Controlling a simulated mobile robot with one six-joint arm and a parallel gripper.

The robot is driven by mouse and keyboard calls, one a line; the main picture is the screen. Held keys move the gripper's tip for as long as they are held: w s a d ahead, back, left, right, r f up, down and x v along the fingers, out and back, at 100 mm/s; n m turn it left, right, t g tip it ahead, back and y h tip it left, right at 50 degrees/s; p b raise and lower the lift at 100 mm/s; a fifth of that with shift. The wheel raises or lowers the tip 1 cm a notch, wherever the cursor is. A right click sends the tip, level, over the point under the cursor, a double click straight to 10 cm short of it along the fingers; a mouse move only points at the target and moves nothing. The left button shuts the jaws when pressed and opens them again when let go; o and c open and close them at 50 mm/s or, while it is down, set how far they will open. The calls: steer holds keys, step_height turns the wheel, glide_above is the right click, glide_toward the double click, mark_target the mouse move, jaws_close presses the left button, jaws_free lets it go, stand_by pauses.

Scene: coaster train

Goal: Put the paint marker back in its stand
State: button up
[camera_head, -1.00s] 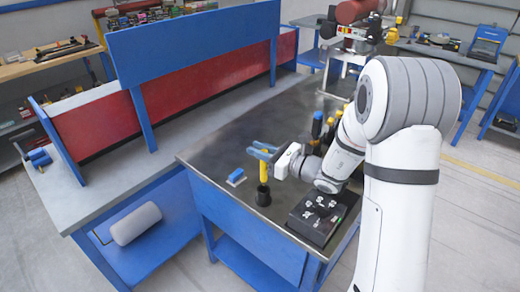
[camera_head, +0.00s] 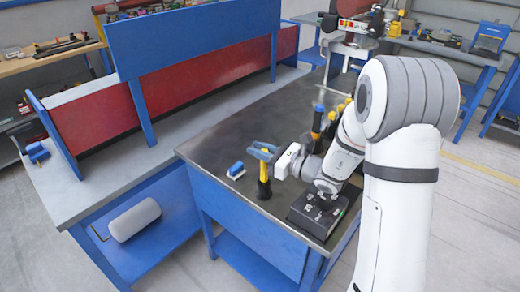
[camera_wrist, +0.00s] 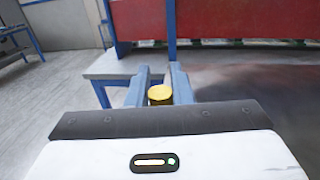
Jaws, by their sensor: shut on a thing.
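The paint marker is a yellow upright stick (camera_head: 263,173) near the front left of the dark worktop. My gripper (camera_head: 263,151) has blue fingers and is shut on its upper part. A small black cup-like stand (camera_head: 264,190) is directly below the marker, in line with it. The marker's lower end meets or overlaps the stand in the picture; how deep it sits inside I cannot tell. In the wrist view the round yellow marker top (camera_wrist: 160,93) shows between the two blue fingers, and the stand is hidden.
A small blue block (camera_head: 236,170) lies left of the stand. A black box-like device (camera_head: 318,212) is at the right front under my arm. Several dark and yellow bottles (camera_head: 317,122) stand behind my gripper. The worktop's left middle is clear (camera_head: 225,140).

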steer(key=shift+f+b, duration=1.2)
steer(key=shift+f, duration=0.35)
steer(key=o, duration=1)
steer(key=shift+c, duration=0.2)
